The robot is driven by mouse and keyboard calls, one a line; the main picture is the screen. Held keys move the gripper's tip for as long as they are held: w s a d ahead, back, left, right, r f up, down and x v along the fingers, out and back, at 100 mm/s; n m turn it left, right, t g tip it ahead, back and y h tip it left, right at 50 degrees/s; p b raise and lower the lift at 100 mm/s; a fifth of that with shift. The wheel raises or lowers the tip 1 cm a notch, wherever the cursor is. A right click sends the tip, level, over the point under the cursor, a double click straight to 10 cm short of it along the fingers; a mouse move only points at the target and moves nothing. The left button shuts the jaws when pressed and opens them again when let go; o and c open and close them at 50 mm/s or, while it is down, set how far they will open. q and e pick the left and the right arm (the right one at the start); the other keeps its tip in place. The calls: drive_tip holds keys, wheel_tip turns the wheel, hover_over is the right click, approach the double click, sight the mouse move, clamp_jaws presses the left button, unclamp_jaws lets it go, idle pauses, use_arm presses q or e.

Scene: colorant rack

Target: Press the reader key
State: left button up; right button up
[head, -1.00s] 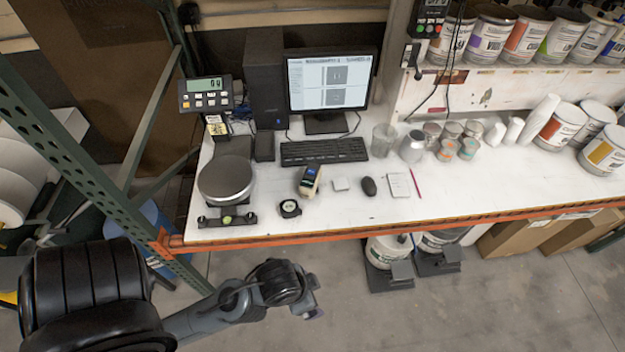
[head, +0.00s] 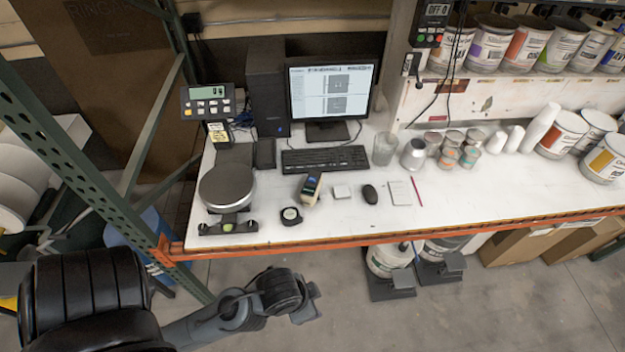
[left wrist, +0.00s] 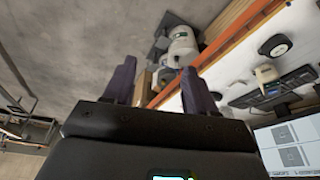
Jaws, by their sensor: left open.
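The handheld reader (head: 311,189), a beige device with a dark top and a small blue screen, stands on the white bench in front of the keyboard. It also shows in the left wrist view (left wrist: 266,74), at the right. Its key is too small to make out. My left gripper (head: 308,304) is low in front of the bench's front edge, apart from the reader. In the left wrist view its two dark fingers (left wrist: 158,82) are spread with nothing between them. My right gripper is not in view.
A round scale (head: 227,186) stands at left. The orange bench edge (head: 350,232) lies between gripper and reader.

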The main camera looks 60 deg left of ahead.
use_arm(q)
clamp_jaws()
idle(1.3)
